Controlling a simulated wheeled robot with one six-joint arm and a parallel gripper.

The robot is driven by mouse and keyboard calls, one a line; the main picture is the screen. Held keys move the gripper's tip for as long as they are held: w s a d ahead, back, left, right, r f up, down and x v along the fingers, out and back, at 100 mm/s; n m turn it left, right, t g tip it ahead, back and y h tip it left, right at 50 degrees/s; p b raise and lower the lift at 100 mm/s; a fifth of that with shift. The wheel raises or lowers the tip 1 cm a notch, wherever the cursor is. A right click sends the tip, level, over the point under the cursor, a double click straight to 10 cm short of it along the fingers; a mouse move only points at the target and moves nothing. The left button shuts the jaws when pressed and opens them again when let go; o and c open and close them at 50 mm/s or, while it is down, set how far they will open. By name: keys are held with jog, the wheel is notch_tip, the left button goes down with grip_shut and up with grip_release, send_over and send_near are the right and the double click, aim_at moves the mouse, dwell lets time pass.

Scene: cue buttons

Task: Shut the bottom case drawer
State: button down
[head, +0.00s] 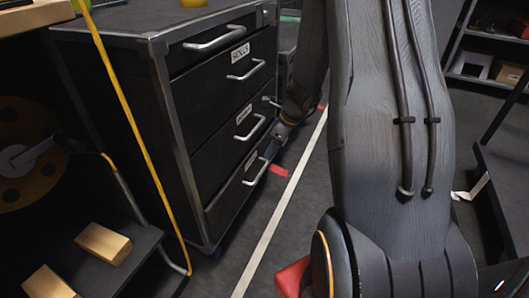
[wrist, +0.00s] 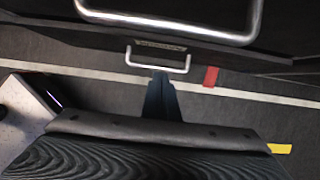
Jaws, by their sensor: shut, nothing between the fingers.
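The black case (head: 130,110) stands at left in the head view, with a column of drawers on its front. The bottom case drawer (head: 228,202) has a silver bar handle (head: 257,172) and a pale label. I cannot tell clearly how far this drawer stands out. My gripper (head: 270,150) is low in front of the case, near the bottom drawer's handle, partly hidden by my arm. In the wrist view my gripper (wrist: 160,75) is shut and empty, its tips by a small bar handle (wrist: 158,66) under a label. Contact is not clear.
A larger, nearer handle (wrist: 170,28) crosses the top of the wrist view. A white floor line (head: 285,200) and a red mark (head: 278,170) lie beside the case. A yellow cable (head: 135,120) hangs at its left. Shelves (head: 490,45) stand at the far right.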

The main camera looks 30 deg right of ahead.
aim_at(257, 150)
jog(key=p+v, duration=0.4)
jog(key=v, duration=0.4)
jog(key=w+a+f+b, duration=0.1)
jog(key=f, duration=0.2)
jog(key=w+a+f+b, duration=0.1)
jog(key=w+a+f, duration=0.1)
jog(key=f, duration=0.1)
jog(key=w+a+f+b, duration=0.1)
jog(key=w+f, duration=0.1)
jog(key=f, duration=0.1)
jog(key=shift+w+a+f, duration=0.15)
jog(key=shift+w+a, duration=0.1)
jog(key=shift+w+a+b, duration=0.3)
jog(key=shift+w, duration=0.1)
